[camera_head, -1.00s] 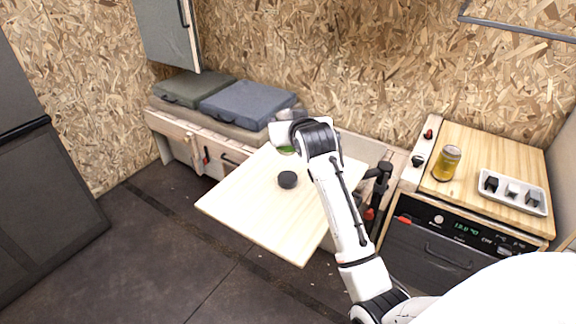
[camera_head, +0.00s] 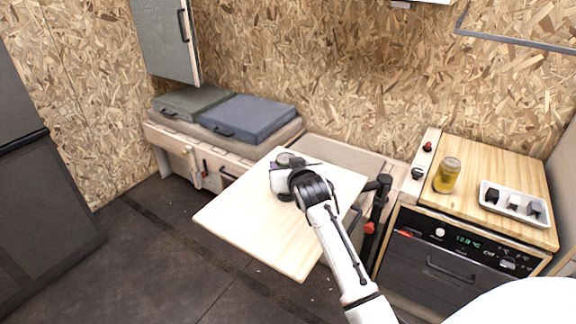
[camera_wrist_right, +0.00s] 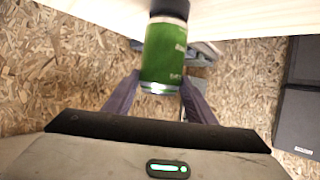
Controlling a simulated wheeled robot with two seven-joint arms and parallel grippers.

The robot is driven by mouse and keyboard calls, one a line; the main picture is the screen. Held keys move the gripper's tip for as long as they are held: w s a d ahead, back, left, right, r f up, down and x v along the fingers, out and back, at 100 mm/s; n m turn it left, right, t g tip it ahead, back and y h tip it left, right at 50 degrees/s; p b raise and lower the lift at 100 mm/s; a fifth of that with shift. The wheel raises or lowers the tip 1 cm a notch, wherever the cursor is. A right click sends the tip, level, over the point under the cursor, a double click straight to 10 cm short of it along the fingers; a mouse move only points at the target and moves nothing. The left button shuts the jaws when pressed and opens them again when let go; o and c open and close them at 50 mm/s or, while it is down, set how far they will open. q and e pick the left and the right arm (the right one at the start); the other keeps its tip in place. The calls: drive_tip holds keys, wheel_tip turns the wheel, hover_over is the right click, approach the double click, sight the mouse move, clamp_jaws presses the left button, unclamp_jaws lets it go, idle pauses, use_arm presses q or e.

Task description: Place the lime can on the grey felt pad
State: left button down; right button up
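The lime can (camera_wrist_right: 165,55) is green with a silver rim and stands between my right gripper's fingers (camera_wrist_right: 160,88) in the right wrist view. In the head view its round top (camera_head: 284,158) shows just beyond the white gripper (camera_head: 288,170), near the pale board's far edge. The fingers lie on both sides of the can, with no clear contact. A dark grey disc, apparently the felt pad (camera_head: 286,196), lies on the board on the near side, partly under the gripper. In the wrist view a dark shape (camera_wrist_right: 170,8) covers the can's other end. My left gripper is out of view.
The pale board (camera_head: 245,215) is bare around its left and front. Cushions (camera_head: 248,118) lie on the bench behind left.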

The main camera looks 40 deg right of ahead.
drive_tip(key=o, duration=0.4)
drive_tip(key=shift+r, duration=0.1)
drive_tip(key=v, duration=0.7)
drive_tip(key=shift+s+a+r+p, duration=0.15)
drive_tip(key=shift+s+p, duration=0.05)
drive_tip(key=shift+p, duration=0.2)
